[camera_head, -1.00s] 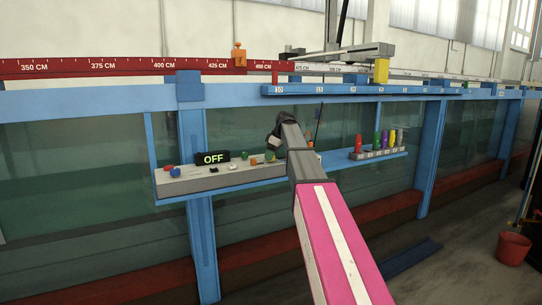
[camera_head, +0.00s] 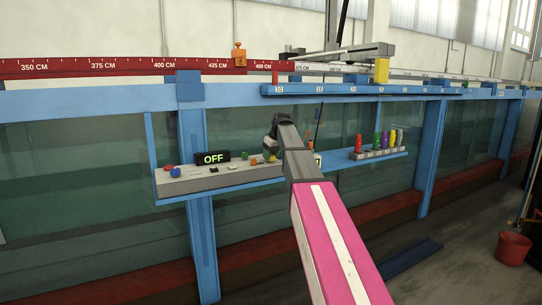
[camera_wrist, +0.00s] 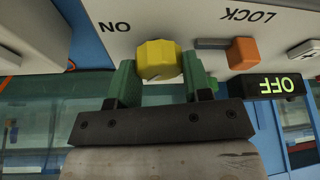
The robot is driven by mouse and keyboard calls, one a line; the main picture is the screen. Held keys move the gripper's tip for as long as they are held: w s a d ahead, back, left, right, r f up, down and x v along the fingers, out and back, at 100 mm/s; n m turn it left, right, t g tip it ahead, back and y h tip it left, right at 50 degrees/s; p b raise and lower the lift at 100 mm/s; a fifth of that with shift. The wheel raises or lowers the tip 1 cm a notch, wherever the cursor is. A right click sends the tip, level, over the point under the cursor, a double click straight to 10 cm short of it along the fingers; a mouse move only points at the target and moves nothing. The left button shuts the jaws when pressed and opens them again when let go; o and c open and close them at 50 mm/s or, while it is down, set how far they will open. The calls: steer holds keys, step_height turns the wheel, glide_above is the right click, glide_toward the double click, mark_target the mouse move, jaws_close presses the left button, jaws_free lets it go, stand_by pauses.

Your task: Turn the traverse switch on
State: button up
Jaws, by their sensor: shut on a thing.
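In the wrist view, which sees the panel upside down, a yellow knob (camera_wrist: 158,58) sits between the two green fingers of my gripper (camera_wrist: 159,68). The fingers are shut on it, one on each side. The word ON is printed on the panel beside the knob. A black display with green letters (camera_wrist: 283,86) reads OFF. In the head view the display (camera_head: 213,158) also reads OFF. My gripper (camera_head: 270,155) is at the right part of the grey control panel (camera_head: 190,184), where my arm's end partly hides the knob.
An orange lever (camera_wrist: 242,53) marked LOCK is close to the knob in the wrist view. Red and blue knobs (camera_head: 175,172) are at the panel's left. A rack of coloured pegs (camera_head: 376,154) stands on the shelf to the right. A blue upright (camera_head: 203,240) is below the panel.

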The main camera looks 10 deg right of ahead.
steer(key=m+h, duration=0.1)
steer(key=m, duration=0.2)
steer(key=m+t+h, duration=0.1)
steer(key=m, duration=0.2)
steer(key=shift+a+m, duration=0.15)
steer(key=shift+m, duration=0.15)
steer(key=m+h, duration=0.2)
steer(key=m, duration=0.3)
steer(key=shift+m+g+h, duration=0.3)
steer(key=shift+m, duration=0.1)
steer(key=o, duration=0.9)
steer(key=shift+o, duration=0.2)
steer(key=shift+r, duration=0.15)
steer(key=v, duration=1)
steer(key=shift+s+r, duration=0.15)
steer(key=shift+r, duration=0.15)
